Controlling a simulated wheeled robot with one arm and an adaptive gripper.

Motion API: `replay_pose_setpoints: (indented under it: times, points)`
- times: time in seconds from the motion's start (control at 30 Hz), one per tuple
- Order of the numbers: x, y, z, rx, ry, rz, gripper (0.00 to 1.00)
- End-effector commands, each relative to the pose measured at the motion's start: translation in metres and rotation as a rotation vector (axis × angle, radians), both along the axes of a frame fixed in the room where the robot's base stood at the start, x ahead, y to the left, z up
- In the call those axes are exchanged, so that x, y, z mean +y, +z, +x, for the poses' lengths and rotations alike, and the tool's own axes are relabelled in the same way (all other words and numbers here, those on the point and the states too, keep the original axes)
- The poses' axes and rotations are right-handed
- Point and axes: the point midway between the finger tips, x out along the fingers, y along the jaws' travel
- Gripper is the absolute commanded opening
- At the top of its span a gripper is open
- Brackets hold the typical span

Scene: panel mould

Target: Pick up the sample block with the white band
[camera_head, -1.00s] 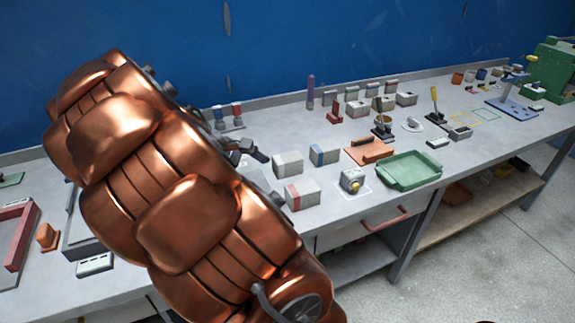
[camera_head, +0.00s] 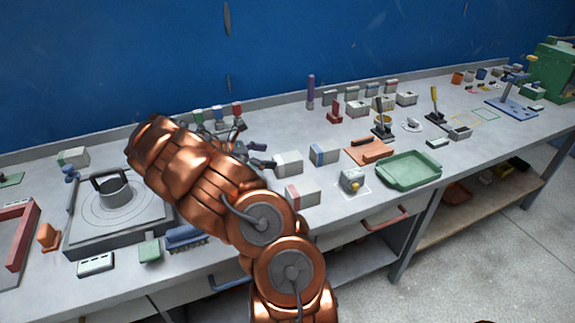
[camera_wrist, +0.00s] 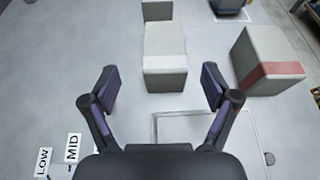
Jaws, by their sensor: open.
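The block with the white band (camera_head: 289,163) stands on the bench just to the right of my gripper (camera_head: 263,155) in the head view. It is pale grey, and the band is faint against it. In the wrist view this block (camera_wrist: 165,48) lies ahead, centred between the fingers of my gripper (camera_wrist: 160,86). My gripper is open and empty, with a finger to either side and short of the block's near face. A red-banded block (camera_head: 303,194) stands nearer the bench edge and shows at right in the wrist view (camera_wrist: 268,62). A blue-banded block (camera_head: 325,154) stands behind.
LOW and MID labels (camera_wrist: 72,148) lie at lower left in the wrist view.

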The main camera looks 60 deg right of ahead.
Motion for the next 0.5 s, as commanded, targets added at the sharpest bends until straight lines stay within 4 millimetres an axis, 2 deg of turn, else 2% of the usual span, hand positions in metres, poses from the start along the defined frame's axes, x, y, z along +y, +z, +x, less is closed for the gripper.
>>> replay_pose_setpoints:
  times: [0.5]
  points:
    - [-0.037, -0.017, -0.035, 0.003, -0.005, 0.001, 0.86]
